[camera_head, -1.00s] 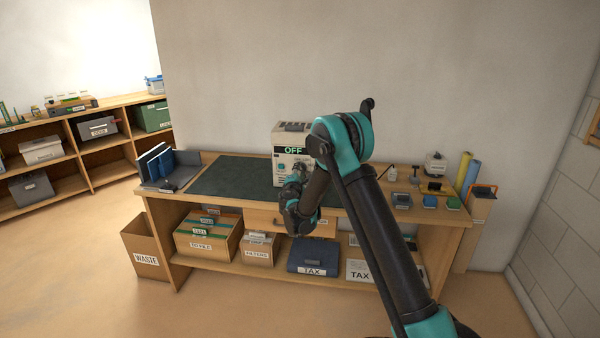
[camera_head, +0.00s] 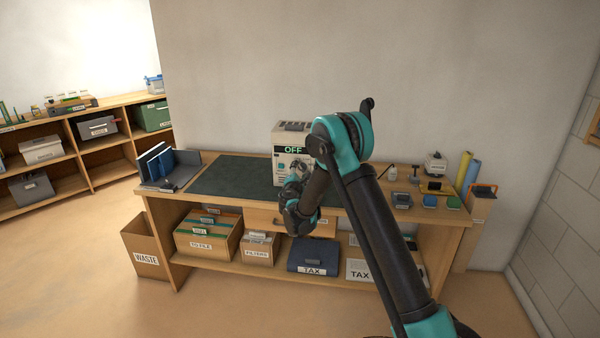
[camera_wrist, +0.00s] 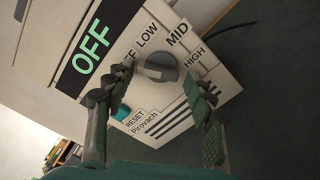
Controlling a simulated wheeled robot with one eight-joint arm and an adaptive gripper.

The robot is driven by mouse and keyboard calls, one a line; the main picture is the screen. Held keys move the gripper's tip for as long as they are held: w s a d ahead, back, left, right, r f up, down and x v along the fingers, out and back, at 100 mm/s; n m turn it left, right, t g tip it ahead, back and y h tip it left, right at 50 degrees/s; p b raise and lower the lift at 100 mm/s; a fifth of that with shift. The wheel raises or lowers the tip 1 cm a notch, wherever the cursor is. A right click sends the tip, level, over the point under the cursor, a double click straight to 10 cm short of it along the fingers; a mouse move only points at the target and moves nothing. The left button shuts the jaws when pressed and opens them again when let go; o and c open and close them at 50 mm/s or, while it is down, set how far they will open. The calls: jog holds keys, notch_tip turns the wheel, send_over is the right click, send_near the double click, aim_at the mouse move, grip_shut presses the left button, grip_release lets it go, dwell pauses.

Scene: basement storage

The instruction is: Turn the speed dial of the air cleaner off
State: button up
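The air cleaner (camera_head: 291,139) is a pale box at the back of the workbench, and its display (camera_wrist: 92,50) reads OFF. In the wrist view its dark grey round speed dial (camera_wrist: 160,67) sits among the labels OFF, LOW, MID and HIGH. A lighter mark on the dial faces left, toward the OFF label, which a finger partly covers. A teal RESET button (camera_wrist: 121,112) is below the dial. My gripper (camera_wrist: 163,82) is open, with one finger left of the dial and the other at its lower right. Contact with the dial cannot be told.
The dark mat (camera_head: 232,178) left of the cleaner is clear. Blue binders (camera_head: 160,165) stand at the bench's left end. Small tools and boxes (camera_head: 430,200) lie to the right. A dark cable (camera_wrist: 228,34) runs behind the cleaner. Boxes fill the lower shelf.

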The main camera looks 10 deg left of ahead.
jog(key=s, duration=1.2)
jog(key=shift+a, duration=0.2)
jog(key=s+d+r+m+g+h, duration=0.15)
jog(key=d+m, duration=0.25)
jog(key=d, duration=0.5)
jog(key=s+d+r+m+g+h, duration=0.1)
jog(key=d+r+m+g+h, duration=0.15)
jog(key=d, duration=0.55)
jog(key=s+d+f+m+g, duration=0.1)
jog(key=s+d+m+g, duration=0.3)
jog(key=s+d+m, duration=0.55)
jog(key=s+d+f+m+g+y, duration=0.1)
jog(key=s+d+f+m+g, duration=0.1)
jog(key=s, duration=0.7)
jog(key=s+d+f+m+g+y, duration=0.2)
jog(key=s+d+m, duration=0.1)
jog(key=s, duration=0.6)
jog(key=s+d+f+m+g+y, duration=0.1)
jog(key=s+d+f+m, duration=0.1)
jog(key=s, duration=0.8)
jog(key=shift+d+f+m+g+y, duration=0.15)
jog(key=shift+f+m+g+y, duration=0.2)
jog(key=shift+f, duration=0.25)
